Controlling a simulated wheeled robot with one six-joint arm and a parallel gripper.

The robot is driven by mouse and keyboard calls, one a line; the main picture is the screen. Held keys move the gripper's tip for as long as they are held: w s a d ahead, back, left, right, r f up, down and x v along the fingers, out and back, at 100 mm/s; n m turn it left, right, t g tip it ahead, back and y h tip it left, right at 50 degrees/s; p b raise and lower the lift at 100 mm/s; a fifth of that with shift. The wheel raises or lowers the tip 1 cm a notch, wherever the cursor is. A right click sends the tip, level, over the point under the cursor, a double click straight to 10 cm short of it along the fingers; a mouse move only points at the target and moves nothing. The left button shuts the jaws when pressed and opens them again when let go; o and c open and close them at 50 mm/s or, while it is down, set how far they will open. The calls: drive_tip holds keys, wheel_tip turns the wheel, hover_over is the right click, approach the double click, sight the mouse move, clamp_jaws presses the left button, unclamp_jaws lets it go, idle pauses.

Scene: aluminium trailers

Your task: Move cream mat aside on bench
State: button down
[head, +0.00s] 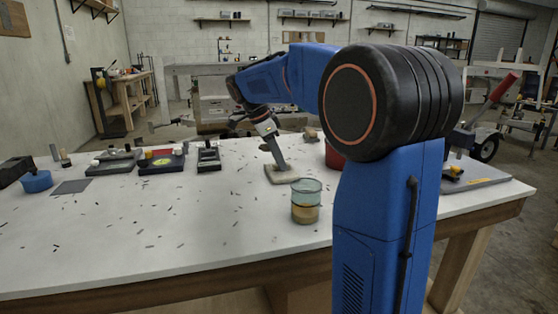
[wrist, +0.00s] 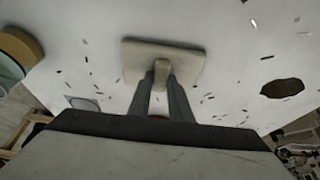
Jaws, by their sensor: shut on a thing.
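The cream mat (head: 282,176) is a flat, rounded square on the white bench top, left of my arm's upright part. In the wrist view the cream mat (wrist: 135,58) lies just beyond my fingers, with a small cream raised piece in its middle. My gripper (wrist: 162,77) has its two grey fingers on either side of that raised piece and is shut on it. In the head view my gripper (head: 282,165) points down onto the mat. I cannot tell whether the mat touches the bench or is slightly lifted.
A glass jar (head: 306,202) with tan contents stands close in front of the mat. A red container (head: 333,157) is partly hidden behind my arm. Small dark bits litter the open bench (head: 190,225).

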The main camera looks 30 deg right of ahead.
drive_tip(key=shift+f, duration=0.1)
drive_tip(key=c, duration=1.6)
unclamp_jaws()
drive_tip(key=v, duration=1.2)
